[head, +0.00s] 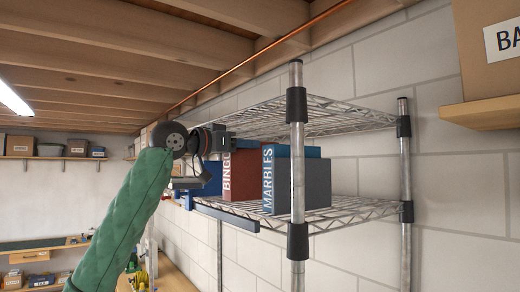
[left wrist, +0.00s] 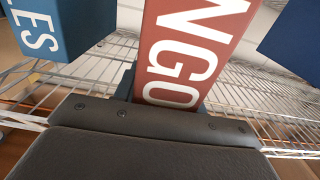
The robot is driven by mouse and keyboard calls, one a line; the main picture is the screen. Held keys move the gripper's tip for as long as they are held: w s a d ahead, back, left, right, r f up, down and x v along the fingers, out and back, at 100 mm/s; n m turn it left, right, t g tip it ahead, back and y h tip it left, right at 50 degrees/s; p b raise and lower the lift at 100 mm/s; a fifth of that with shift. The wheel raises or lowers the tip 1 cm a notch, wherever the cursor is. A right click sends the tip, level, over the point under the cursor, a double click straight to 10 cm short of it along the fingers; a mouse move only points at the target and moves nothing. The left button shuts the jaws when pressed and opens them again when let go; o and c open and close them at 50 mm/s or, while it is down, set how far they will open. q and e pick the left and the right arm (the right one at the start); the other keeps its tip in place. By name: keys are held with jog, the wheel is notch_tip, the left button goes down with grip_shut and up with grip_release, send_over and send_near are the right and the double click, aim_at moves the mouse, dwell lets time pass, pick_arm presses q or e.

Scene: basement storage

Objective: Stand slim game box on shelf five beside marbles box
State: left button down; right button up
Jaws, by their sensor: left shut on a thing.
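The slim game box is a red box (head: 240,176) lettered BINGO, upright at the upper wire shelf (head: 340,213). My left gripper (head: 222,141) is at its upper front end, shut on it. In the left wrist view the red box (left wrist: 190,50) rises beyond the dark gripper body; the fingertips are mostly hidden. The blue marbles box (head: 283,180) stands to its right in the head view, and shows at upper left in the wrist view (left wrist: 65,25). A gap separates them in the wrist view. I cannot tell whether the red box's base touches the shelf. My right gripper is not in view.
A dark blue box (head: 211,178) is on the red box's other side. A wire shelf (head: 330,118) lies above, and a metal post (head: 297,165) stands at the front corner. A cardboard box (head: 490,45) sits on a wooden ledge (head: 485,112) at right.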

pick_arm(q)
jog(key=shift+r, duration=0.15)
jog(key=shift+w+d, duration=0.1)
jog(key=shift+d, duration=0.05)
jog(key=p+x, duration=0.1)
jog(key=x, duration=0.3)
jog(key=shift+w+d, duration=0.15)
jog(key=shift+d, duration=0.1)
jog(key=shift+f, duration=0.85)
jog(key=shift+a, duration=0.3)
jog(key=shift+d+f, duration=0.1)
jog(key=shift+f, duration=0.05)
jog(key=c, duration=0.8)
grip_release()
jog(key=shift+d, duration=0.15)
jog(key=shift+a, duration=0.2)
jog(key=shift+s+a, duration=0.25)
jog(key=shift+s, duration=0.05)
jog(key=b, duration=0.3)
send_near(256, 151)
jog(key=shift+w+a, duration=0.3)
jog(key=shift+w, duration=0.2)
jog(key=shift+w+a, duration=0.25)
jog(key=shift+w, duration=0.25)
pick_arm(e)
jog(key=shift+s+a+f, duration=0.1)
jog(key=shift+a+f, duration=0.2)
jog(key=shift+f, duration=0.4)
